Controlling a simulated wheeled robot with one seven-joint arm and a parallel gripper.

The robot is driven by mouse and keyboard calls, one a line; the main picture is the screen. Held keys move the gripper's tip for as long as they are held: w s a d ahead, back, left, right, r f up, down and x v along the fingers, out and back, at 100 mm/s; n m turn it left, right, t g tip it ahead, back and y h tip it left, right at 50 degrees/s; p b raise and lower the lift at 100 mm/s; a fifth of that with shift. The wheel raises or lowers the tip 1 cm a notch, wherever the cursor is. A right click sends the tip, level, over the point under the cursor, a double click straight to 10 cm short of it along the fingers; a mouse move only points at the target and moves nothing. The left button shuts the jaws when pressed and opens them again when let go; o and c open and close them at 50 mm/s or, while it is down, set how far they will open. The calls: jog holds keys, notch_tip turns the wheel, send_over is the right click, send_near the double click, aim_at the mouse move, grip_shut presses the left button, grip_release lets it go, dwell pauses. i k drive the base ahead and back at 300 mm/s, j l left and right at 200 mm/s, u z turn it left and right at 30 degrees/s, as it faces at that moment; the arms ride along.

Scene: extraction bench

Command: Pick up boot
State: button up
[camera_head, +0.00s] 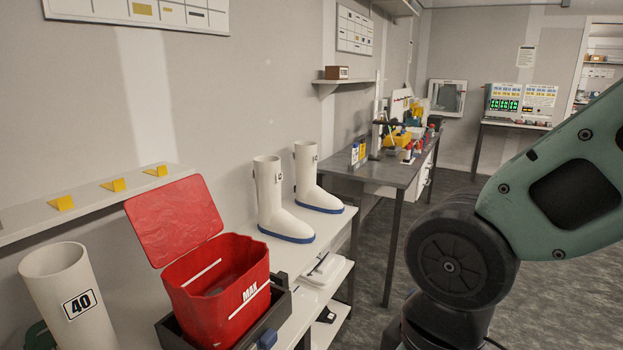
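Two white boots with blue soles stand upright on a white bench. The nearer boot (273,200) is on the left, with its toe pointing right toward the bench's front edge. The farther boot (312,179) stands just behind and to the right of it, apart at the shafts. A third white shaft marked 40 (68,298) stands at the lower left. Its lower part is cut off by the frame, so I cannot tell if it is a boot. My arm shows at the right, well away from the boots. My gripper is not in view.
An open red bin (215,296) marked MAX, its lid raised, sits in a dark tray before the boots. A narrow wall shelf (92,206) holds yellow wedges. A grey table (380,172) with bottles and tools stands beyond. The grey floor (370,290) right of the bench is clear.

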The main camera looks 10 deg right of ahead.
aim_at(309, 196)
jog(key=i+l+u, duration=0.1)
jog(key=u, duration=0.35)
jog(key=i+l+u, duration=0.1)
jog(key=u, duration=0.3)
jog(key=i+l+u, duration=0.2)
jog(key=l, duration=0.2)
jog(key=i+l+u, duration=0.15)
jog(key=l, duration=0.3)
jog(key=i+l+u, duration=0.2)
jog(key=l, duration=0.25)
jog(key=l+u, duration=0.15)
jog(key=l, duration=0.3)
jog(key=i+l, duration=0.1)
jog(key=l, duration=0.55)
jog(key=i+l, duration=0.1)
jog(key=l, duration=0.55)
jog(key=i+l+u, duration=0.1)
jog(key=l, duration=0.6)
jog(key=i+l, duration=0.15)
jog(key=l, duration=0.5)
